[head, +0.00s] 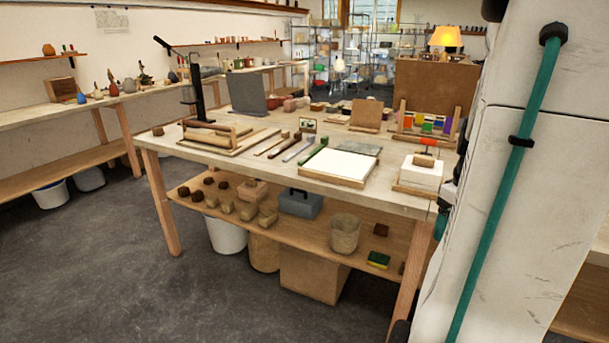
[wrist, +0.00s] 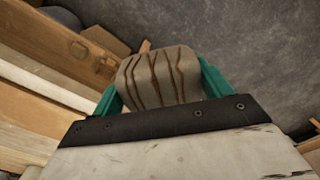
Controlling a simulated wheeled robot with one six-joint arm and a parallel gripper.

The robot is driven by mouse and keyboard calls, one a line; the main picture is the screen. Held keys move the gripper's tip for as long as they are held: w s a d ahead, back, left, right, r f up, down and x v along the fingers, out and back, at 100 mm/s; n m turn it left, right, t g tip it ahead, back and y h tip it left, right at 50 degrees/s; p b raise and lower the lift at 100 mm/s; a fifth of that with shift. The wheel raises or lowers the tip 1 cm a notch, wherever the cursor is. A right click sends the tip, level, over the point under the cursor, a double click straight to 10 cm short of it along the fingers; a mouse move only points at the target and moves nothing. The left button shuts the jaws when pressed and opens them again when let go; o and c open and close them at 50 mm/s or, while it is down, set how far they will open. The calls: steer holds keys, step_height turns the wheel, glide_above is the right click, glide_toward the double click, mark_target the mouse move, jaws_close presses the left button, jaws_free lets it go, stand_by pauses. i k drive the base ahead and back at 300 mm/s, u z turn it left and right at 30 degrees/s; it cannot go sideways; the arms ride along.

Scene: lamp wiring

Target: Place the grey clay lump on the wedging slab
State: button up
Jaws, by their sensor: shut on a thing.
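My gripper (wrist: 160,80) has teal fingers, shut on the grey clay lump (wrist: 158,76) in the wrist view. The lump is grey-tan with dark brown wavy grooves, and a finger is on each side of it. A flat white slab in a wooden frame, which looks like the wedging slab (head: 341,164), lies at the front of the worktable in the head view. Its top looks bare. My arm fills the right of the head view, and I cannot make out the lump there.
The worktable (head: 235,165) also holds a white block (head: 421,170) to the slab's right, tools to its left and a paint rack (head: 428,122) behind. Its lower shelf (head: 300,222) carries brown and tan lumps, a blue toolbox (head: 300,203) and a pot (head: 344,233). Floor at left is clear.

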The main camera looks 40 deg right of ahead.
mark_target(341, 162)
steer(key=u, duration=0.55)
steer(key=i, duration=2.05)
steer(key=z, duration=0.9)
steer(key=i, duration=0.7)
steer(key=z, duration=1.15)
steer(key=i, duration=0.25)
steer(key=z, duration=0.2)
